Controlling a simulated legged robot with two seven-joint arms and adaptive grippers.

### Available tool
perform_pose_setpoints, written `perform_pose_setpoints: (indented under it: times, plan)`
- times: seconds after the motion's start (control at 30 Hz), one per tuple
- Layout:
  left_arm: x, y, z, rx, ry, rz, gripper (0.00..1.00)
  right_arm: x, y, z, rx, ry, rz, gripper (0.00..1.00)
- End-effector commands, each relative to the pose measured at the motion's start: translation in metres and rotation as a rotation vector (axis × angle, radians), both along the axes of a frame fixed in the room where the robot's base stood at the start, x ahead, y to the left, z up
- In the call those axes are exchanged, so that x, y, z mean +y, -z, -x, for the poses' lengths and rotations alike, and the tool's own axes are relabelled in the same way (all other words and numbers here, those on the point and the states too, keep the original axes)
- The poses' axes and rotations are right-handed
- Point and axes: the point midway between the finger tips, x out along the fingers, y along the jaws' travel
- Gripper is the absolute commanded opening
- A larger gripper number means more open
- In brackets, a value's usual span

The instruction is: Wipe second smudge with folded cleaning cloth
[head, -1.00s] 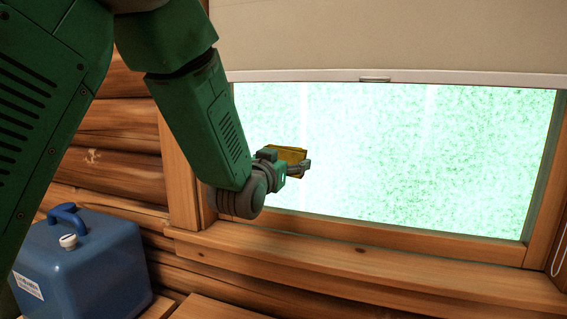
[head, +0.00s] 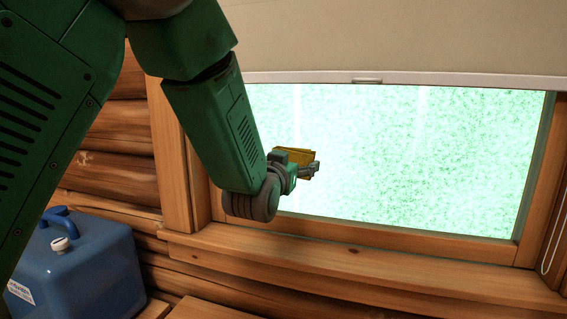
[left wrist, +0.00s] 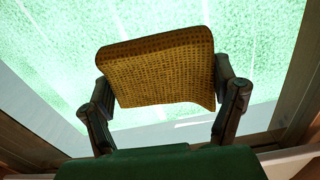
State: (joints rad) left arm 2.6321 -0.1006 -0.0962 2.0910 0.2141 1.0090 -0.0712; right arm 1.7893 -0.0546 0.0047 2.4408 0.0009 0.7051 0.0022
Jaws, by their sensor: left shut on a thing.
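My left gripper (head: 308,169) is shut on a yellow-brown folded cleaning cloth (head: 292,153), in front of the lower left part of the window pane (head: 400,150). In the left wrist view the cloth (left wrist: 158,70) sits between the two fingers and the pane is behind it. I cannot tell whether the cloth touches the glass. The pane is bright and speckled green, with faint pale vertical streaks. No distinct smudge can be made out. My right gripper is not in view.
A beige blind (head: 400,40) covers the upper window. A wooden sill (head: 350,262) runs below the pane. A blue water container (head: 75,265) stands at the lower left by the log wall. A looped cord (head: 553,235) hangs at the right.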

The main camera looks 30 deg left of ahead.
Motion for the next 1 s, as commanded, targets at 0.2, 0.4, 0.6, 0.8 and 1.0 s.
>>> perform_pose_setpoints:
  times: [0.2, 0.4, 0.6, 0.8, 1.0]
  plan:
    - [-0.006, 0.000, -0.002, 0.000, 0.000, 0.000, 0.58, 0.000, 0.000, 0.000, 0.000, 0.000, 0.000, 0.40]
    - [0.001, 0.000, -0.003, 0.000, -0.002, 0.001, 0.58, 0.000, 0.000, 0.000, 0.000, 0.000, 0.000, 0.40]
    - [0.020, 0.000, -0.001, -0.001, -0.004, 0.002, 0.58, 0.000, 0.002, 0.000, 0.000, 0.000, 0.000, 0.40]
    - [0.037, 0.001, 0.001, -0.001, -0.006, 0.004, 0.58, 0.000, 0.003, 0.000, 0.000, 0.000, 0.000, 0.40]
    - [0.040, 0.001, 0.001, -0.001, -0.007, 0.004, 0.58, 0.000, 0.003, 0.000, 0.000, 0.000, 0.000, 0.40]
